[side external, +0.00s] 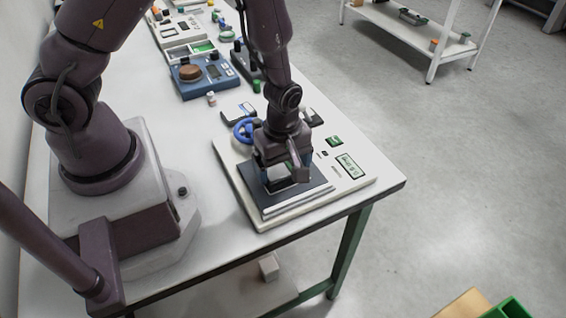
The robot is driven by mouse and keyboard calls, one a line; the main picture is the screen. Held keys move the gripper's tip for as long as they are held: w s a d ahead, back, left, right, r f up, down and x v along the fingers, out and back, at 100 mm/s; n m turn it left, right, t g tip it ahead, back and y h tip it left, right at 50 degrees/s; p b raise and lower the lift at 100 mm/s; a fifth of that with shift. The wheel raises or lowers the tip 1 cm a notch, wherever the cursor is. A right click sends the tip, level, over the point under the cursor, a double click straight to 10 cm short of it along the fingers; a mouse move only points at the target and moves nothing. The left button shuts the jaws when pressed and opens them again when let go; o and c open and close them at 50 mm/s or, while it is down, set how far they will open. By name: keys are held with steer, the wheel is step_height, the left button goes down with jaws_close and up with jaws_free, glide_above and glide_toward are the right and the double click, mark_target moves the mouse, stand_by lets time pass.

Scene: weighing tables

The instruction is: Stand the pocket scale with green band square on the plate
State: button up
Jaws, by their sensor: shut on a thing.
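My gripper (286,178) points down over the dark plate (305,196) of a cream bench scale (256,219). It is shut on a small flat thing with a pale face (279,171), which I take to be the pocket scale. The fingers and wrist hide much of it, and I cannot make out its green band. It is low over the plate, within its edges. I cannot tell whether it touches the plate or lies square to it.
Behind my gripper are a blue ring (241,131), a small dark device with a bluish screen (240,112) and another dark device (314,117). The bench scale's display (350,165) is at its right. A blue scale (204,76) stands farther back. The table's front right corner is clear.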

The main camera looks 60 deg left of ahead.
steer(key=shift+f, duration=0.15)
steer(key=o, duration=0.7)
steer(key=shift+o, duration=0.2)
steer(key=shift+r, duration=0.2)
step_height(320, 180, up, 12)
step_height(320, 180, up, 11)
steer(key=m+t+h, duration=0.1)
steer(key=m+t, duration=0.1)
steer(key=m, duration=0.6)
glide_above(283, 167)
steer(key=s+a, duration=0.1)
steer(key=s, duration=0.2)
steer(key=s+a+r+m+t+y, duration=0.1)
steer(key=s+a+r+m+t, duration=0.2)
steer(key=s+r+m, duration=0.4)
steer(key=r+m, duration=0.1)
steer(key=m, duration=0.2)
steer(key=shift+t, duration=0.3)
